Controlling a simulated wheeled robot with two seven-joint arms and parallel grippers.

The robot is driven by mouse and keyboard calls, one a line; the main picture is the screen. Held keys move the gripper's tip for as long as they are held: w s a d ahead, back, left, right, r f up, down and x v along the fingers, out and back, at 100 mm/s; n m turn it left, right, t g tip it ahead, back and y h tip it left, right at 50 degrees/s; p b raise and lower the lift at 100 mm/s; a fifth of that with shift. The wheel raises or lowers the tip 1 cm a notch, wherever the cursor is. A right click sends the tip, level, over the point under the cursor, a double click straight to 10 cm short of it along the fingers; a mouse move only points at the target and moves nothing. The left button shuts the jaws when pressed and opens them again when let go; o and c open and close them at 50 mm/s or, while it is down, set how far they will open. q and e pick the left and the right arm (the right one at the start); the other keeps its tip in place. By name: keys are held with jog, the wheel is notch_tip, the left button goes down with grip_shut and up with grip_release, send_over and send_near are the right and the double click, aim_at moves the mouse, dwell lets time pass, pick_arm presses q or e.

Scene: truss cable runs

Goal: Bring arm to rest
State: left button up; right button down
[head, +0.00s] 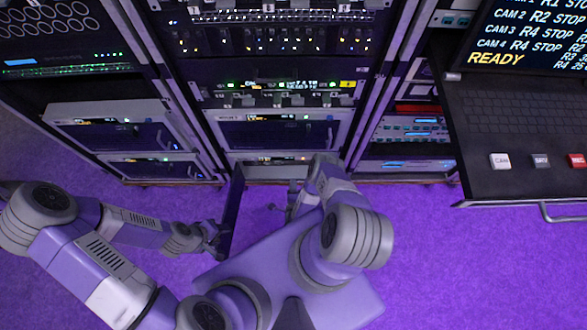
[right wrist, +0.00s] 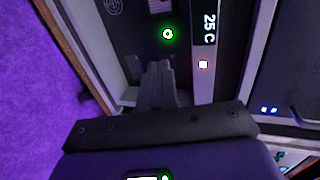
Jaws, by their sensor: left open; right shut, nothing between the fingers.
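My left arm comes in from the left in the head view. Its gripper (head: 218,240) is low in front of the middle rack, beside the lower end of a dark upright panel (head: 233,205); I cannot tell whether they touch. This gripper is open. My right arm reaches forward over my base to the lower front of the middle rack, and its own links mostly hide its gripper there. In the right wrist view the right gripper (right wrist: 158,82) is shut and empty, its grey fingers close in front of a dark unit with a green ring light (right wrist: 168,34).
Equipment racks (head: 275,130) stand across the back. A console (head: 520,130) with a keyboard, buttons and a screen reading READY juts out at the right, with a rail along its front edge. The purple floor (head: 440,265) is clear at the right.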

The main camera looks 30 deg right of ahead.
dwell(0.8)
jog(key=w+a+r+n+g+y+p, duration=0.3)
jog(key=w+a+r+n+g+y, duration=0.15)
jog(key=r+n+y, duration=0.4)
jog(key=s+a+r+n+g+y+p, duration=0.1)
jog(key=s+a+r+n+g, duration=0.2)
jog(key=s+r+n, duration=0.3)
jog(key=s+a+r+n+g+y+p, duration=0.2)
jog(key=s+a+r+n+g, duration=0.2)
jog(key=r, duration=0.8)
jog(key=s+a+n, duration=0.1)
jog(key=s+n, duration=0.1)
jog(key=n, duration=0.1)
jog(key=shift+s+a+r, duration=0.15)
jog(key=shift+s+r, duration=0.2)
jog(key=shift+r, duration=0.05)
